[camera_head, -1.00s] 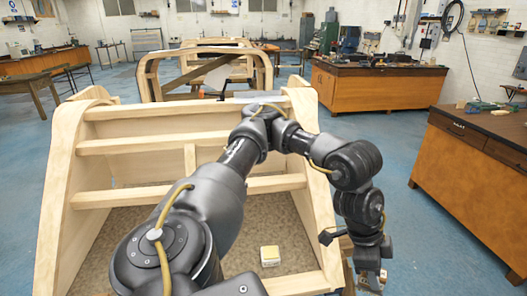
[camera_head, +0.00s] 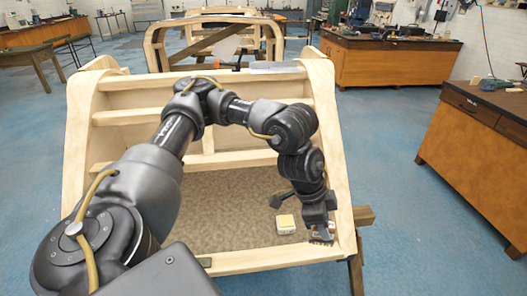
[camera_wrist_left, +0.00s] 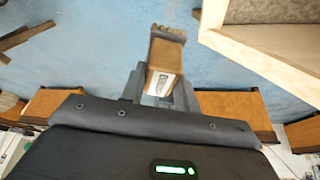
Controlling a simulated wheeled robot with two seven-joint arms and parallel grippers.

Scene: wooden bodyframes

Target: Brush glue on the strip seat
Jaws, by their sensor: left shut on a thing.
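My left gripper (camera_head: 318,225) is shut on a brown, block-like piece with a rough, toothed end, which looks like a brush (camera_wrist_left: 165,65); small lettering shows on its side in the left wrist view. In the head view the gripper points down near the front right corner of the wooden bodyframe (camera_head: 327,120), with the brush's dark end low beside the right side rail. Whether it touches the wood I cannot tell. I cannot pick out the strip seat with certainty. My right gripper is in neither view.
A small white and yellow block or pot (camera_head: 285,224) sits on the brown floor panel (camera_head: 225,215), just left of my gripper. A grey flat piece (camera_head: 275,67) lies on the frame's top rail. Wooden benches (camera_head: 385,62) stand behind and right, with blue floor between.

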